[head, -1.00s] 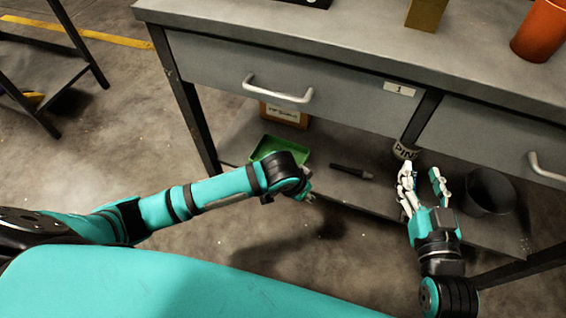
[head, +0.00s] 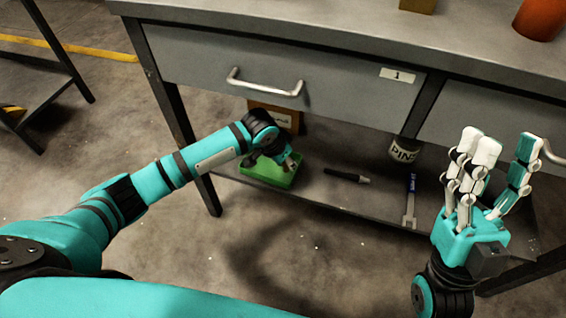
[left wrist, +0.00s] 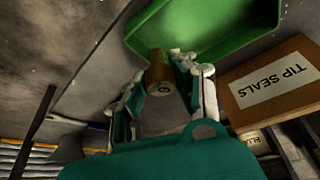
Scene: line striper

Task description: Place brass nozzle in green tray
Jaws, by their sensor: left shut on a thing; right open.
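The green tray (head: 262,172) stands on the lower shelf under the drawer. It also fills the top of the left wrist view (left wrist: 225,45). My left gripper (head: 288,160) is over the tray in the head view. In the left wrist view my left gripper (left wrist: 165,90) is shut on the brass nozzle (left wrist: 158,72), a small brass cylinder with a dark mark on its end. The nozzle shows by the tray's edge; I cannot tell whether it touches the tray. The nozzle is hidden in the head view. My right gripper (head: 492,170) is open and empty, fingers up, at the right.
A "TIP SEALS" box (left wrist: 275,85) stands beside the tray.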

